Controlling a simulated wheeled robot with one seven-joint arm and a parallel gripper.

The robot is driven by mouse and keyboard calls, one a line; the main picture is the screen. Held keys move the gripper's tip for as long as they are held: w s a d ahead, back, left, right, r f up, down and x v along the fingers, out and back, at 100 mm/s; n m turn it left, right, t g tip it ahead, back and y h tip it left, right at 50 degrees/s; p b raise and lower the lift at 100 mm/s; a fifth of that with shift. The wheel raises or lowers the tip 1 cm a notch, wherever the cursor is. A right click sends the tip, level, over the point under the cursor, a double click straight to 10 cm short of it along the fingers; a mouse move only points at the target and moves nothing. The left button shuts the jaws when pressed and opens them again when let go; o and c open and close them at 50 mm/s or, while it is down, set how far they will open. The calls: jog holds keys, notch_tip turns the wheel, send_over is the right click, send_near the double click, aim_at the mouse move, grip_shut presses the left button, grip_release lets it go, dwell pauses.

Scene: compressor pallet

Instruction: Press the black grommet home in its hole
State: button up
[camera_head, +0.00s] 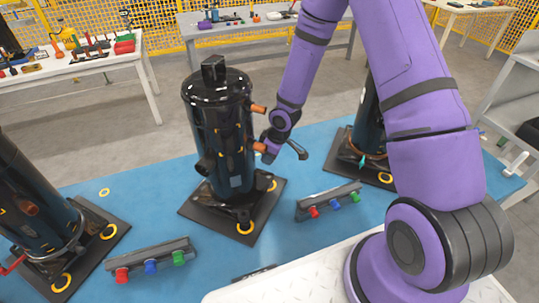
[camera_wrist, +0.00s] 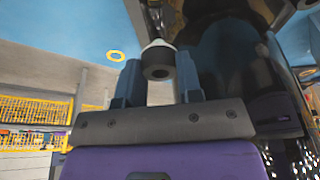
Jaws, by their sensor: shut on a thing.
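My gripper (camera_wrist: 160,78) has its two blue-grey fingers on either side of a short dark cylinder with a round opening and a pale, tapered far end, which I take to be the black grommet (camera_wrist: 158,61). In the head view my gripper (camera_head: 266,153) is at the right side of the middle black compressor (camera_head: 222,130), close by its lower orange pipe stub (camera_head: 259,147). The grommet is too small to make out there. The compressor's dark glossy body (camera_wrist: 235,65) fills the right of the wrist view. I cannot make out the grommet's hole in either view.
Other black compressors stand left (camera_head: 35,205) and right (camera_head: 368,125) on the blue mat (camera_head: 165,195). Racks with red, blue and green pieces sit in front, at left (camera_head: 150,258) and right (camera_head: 328,200). Yellow rings lie around. Tables and a yellow fence are behind.

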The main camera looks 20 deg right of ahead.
jog(key=shift+f, duration=2.9)
jog(key=shift+f, duration=1.2)
jog(key=o, duration=1)
jog(key=shift+c, duration=0.2)
jog(key=shift+r, duration=0.15)
jog(key=v, duration=1)
jog(key=shift+s+r, duration=0.2)
jog(key=shift+r, duration=0.05)
jog(key=shift+d, duration=0.1)
